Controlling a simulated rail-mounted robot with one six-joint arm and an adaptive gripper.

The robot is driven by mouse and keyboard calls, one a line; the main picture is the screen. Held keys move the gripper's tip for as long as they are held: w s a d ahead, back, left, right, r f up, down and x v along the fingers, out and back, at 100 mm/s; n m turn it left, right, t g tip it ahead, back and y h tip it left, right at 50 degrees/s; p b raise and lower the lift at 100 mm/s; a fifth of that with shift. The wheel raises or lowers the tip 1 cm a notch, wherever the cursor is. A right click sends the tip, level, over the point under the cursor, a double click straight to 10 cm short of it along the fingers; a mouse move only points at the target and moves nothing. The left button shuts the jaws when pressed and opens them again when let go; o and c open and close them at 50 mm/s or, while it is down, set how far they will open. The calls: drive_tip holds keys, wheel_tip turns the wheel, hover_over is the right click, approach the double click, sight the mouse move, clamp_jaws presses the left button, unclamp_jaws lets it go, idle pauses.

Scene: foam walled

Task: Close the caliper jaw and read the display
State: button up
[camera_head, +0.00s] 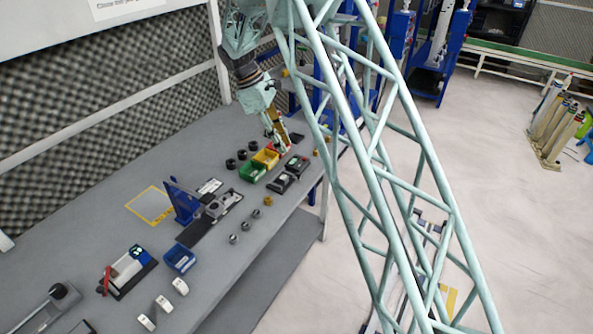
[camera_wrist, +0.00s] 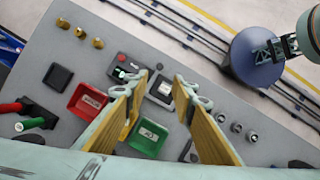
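My gripper (camera_head: 278,143) hangs over the far end of the grey bench, above the coloured bins. In the wrist view its two tan fingers (camera_wrist: 158,82) are spread well apart, with only the bench top and small boxes visible beyond. I cannot make out a caliper or its display for certain. A grey metal device (camera_head: 222,204) lies beside a blue upright stand (camera_head: 182,200) at mid-bench, apart from my gripper. It is too small to tell whether this is the caliper. My fingers hide part of the bench between the bins.
Red (camera_wrist: 88,101), green (camera_wrist: 148,139) and yellow (camera_head: 266,157) bins stand below my gripper. Small black boxes (camera_head: 281,183) and metal cylinders (camera_wrist: 236,127) are nearby. A blue bin (camera_head: 179,259) stands nearer. The foam wall (camera_head: 130,110) runs along the bench's back.

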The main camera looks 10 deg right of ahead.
sight(298, 173)
drive_tip(key=shift+b+x, duration=0.75)
drive_tip(key=shift+x, duration=6)
drive_tip(key=shift+c, duration=0.2)
drive_tip(key=c, duration=0.6)
